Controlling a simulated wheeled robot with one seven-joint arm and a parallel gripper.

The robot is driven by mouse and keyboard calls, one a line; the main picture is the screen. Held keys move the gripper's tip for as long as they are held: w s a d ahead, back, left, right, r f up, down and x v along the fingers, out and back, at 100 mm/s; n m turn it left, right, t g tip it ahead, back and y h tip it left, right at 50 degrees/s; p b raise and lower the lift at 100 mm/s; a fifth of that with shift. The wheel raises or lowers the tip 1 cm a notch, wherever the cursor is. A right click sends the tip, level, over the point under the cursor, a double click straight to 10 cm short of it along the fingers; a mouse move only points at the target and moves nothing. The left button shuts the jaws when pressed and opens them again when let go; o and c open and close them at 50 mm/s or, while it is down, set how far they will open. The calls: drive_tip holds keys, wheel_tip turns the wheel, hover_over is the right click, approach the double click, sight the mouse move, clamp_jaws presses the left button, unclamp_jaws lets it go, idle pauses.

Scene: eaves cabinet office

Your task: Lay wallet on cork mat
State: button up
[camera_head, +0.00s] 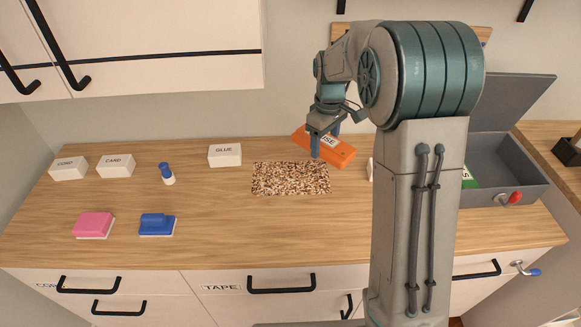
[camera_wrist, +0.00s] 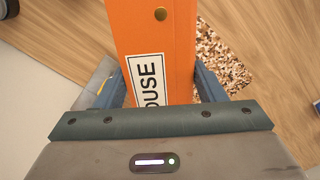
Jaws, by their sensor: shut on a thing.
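The orange wallet (camera_head: 335,151) bears a white label with black letters, partly hidden by my gripper. It is above or beside the back right part of the speckled cork mat (camera_head: 270,179); I cannot tell whether it touches the mat. My gripper (camera_head: 323,144) is shut on the wallet. In the wrist view the wallet (camera_wrist: 160,50) runs between my two fingers (camera_wrist: 160,88), with a brass stud near its top and the label reading "OUSE". The cork mat (camera_wrist: 222,62) shows to the right of the wallet there.
A white box marked GLUE (camera_head: 225,155) stands left of the mat. A blue-capped bottle (camera_head: 167,174), a pink block (camera_head: 94,225) and a blue block (camera_head: 157,225) are further left. An open grey box (camera_head: 505,187) is at the right. The counter front of the mat is clear.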

hover_over(291, 178)
wheel_tip(291, 178, down, 5)
drive_tip(key=shift+d+f, duration=0.1)
drive_tip(key=shift+f, duration=0.05)
drive_tip(key=shift+f+p, duration=0.35)
drive_tip(key=shift+f, duration=1.7)
drive_tip(key=shift+f, duration=0.1)
drive_tip(key=o, duration=1)
